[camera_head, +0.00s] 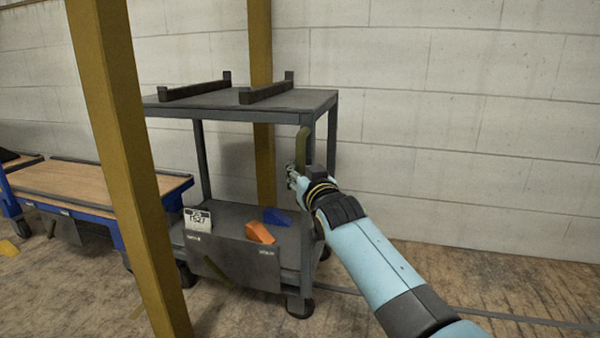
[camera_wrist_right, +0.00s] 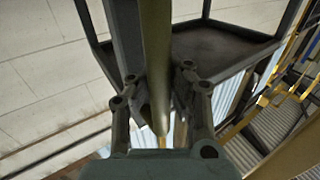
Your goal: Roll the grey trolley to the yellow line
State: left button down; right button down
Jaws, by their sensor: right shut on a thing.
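The grey trolley (camera_head: 222,99) stands behind the front post, with an upper deck, a lower shelf and dark castors. Its olive upright handle (camera_head: 304,145) is at its right end. My right gripper (camera_head: 298,176) is shut on this handle; the right wrist view shows the handle (camera_wrist_right: 156,60) between the fingers (camera_wrist_right: 158,100). My left gripper is out of view. I cannot make out a clear yellow line; short dull yellow-green strips show low by the trolley (camera_head: 215,271).
A yellow post (camera_head: 122,150) stands in front of the trolley's left end, and another (camera_head: 262,60) is behind it. An orange block (camera_head: 260,233), a blue block (camera_head: 278,217) and a white card (camera_head: 198,219) are on the lower shelf. A blue-framed wooden-topped cart (camera_head: 75,182) stands left. Floor at right is clear.

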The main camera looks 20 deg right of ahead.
jog(key=c, duration=1.3)
grip_release()
jog(key=shift+s+a+f, duration=0.15)
jog(key=shift+a+f, duration=0.1)
jog(key=shift+a, duration=0.2)
jog(key=shift+o, duration=0.7)
jog(key=shift+d+r, duration=0.1)
jog(key=shift+r, duration=0.05)
jog(key=s, duration=1.2)
